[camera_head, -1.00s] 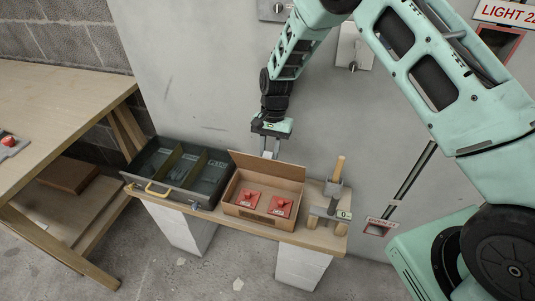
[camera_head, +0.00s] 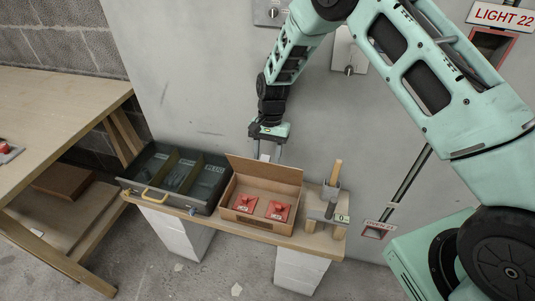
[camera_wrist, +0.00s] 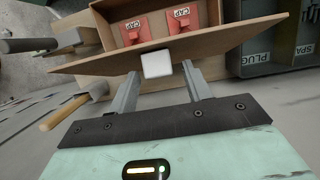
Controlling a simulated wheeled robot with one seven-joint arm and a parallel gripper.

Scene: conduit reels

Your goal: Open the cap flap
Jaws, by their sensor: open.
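The cardboard box (camera_head: 257,220) holds two red CAP pieces (camera_head: 277,211), which also show in the wrist view (camera_wrist: 184,21). Its brown flap (camera_head: 283,174) stands raised along the box's back edge, leaving the box's inside in view. In the wrist view the flap (camera_wrist: 222,42) spans the picture, with a white block-like tab (camera_wrist: 156,64) at its outer edge. My gripper (camera_head: 270,151) is behind the flap. In the wrist view my gripper (camera_wrist: 161,72) is open, its fingers on either side of the tab with gaps showing.
A dark divided tray (camera_head: 207,190) with a yellow handle stands left of the box. A rack with a wooden-handled tool (camera_head: 336,173) stands to the right. All share a narrow wooden shelf (camera_head: 240,226) before a grey wall panel. A workbench (camera_head: 60,90) is at left.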

